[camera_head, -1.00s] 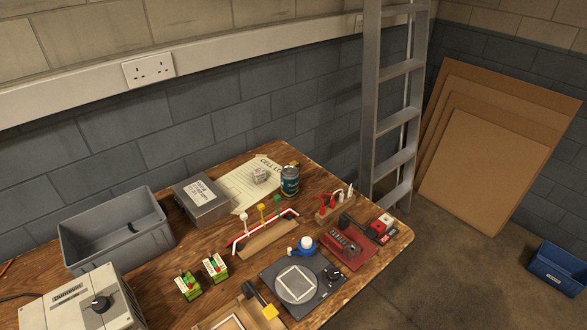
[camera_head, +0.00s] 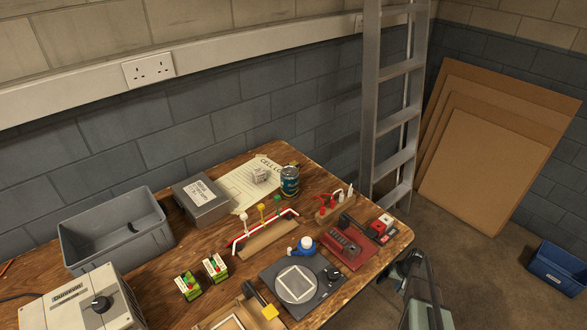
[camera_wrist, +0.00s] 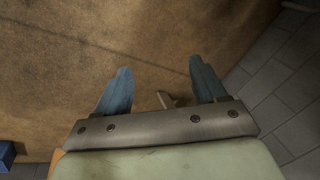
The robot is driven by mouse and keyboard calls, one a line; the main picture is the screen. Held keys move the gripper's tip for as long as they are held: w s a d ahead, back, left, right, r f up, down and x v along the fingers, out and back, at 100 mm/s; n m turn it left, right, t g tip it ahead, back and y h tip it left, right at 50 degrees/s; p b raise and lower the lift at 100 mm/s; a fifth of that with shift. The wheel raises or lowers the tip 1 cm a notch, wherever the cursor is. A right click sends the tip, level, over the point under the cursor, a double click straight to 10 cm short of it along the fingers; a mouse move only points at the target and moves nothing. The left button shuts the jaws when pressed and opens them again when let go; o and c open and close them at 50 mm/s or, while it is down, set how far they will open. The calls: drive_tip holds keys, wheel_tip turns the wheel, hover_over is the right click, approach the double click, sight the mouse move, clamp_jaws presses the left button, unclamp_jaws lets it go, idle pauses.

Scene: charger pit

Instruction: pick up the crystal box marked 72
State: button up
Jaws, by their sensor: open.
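No marking 72 can be read in either view, so I cannot tell which thing is the crystal box. Small blocks sit at the right end of the wooden table (camera_head: 215,262): a red block (camera_head: 377,229), a white block (camera_head: 386,219) and a dark one, beside a red tray (camera_head: 343,247) with dark pieces in it. My gripper (camera_wrist: 160,76) is open in the wrist view, with two blue-grey fingers apart and nothing held. In the head view my arm is off the table's right edge, at the lower right. No small block shows clearly between the fingers.
A tin (camera_head: 289,181) and a ladder (camera_head: 398,115) stand behind. A blue bin (camera_head: 558,270) is on the floor.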

drive_tip(key=w+d+r+t, duration=0.1)
drive_tip(key=w+d+r, duration=0.3)
drive_tip(key=w, duration=0.3)
drive_tip(key=w+d+r+t, duration=0.1)
drive_tip(key=w+d+r, duration=0.25)
drive_tip(key=w, duration=0.25)
drive_tip(key=w+a+r+n+g, duration=0.2)
drive_tip(key=w+a+r+n, duration=0.4)
drive_tip(key=w+a+r, duration=1.2)
wheel_tip(320, 180, up, 20)
drive_tip(key=n+g+h, duration=0.2)
drive_tip(key=n+h, duration=0.1)
drive_tip(key=n, duration=0.1)
hover_over(295, 165)
wheel_tip(295, 165, down, 14)
drive_tip(key=shift+w+f, duration=0.1)
drive_tip(key=c, duration=1)
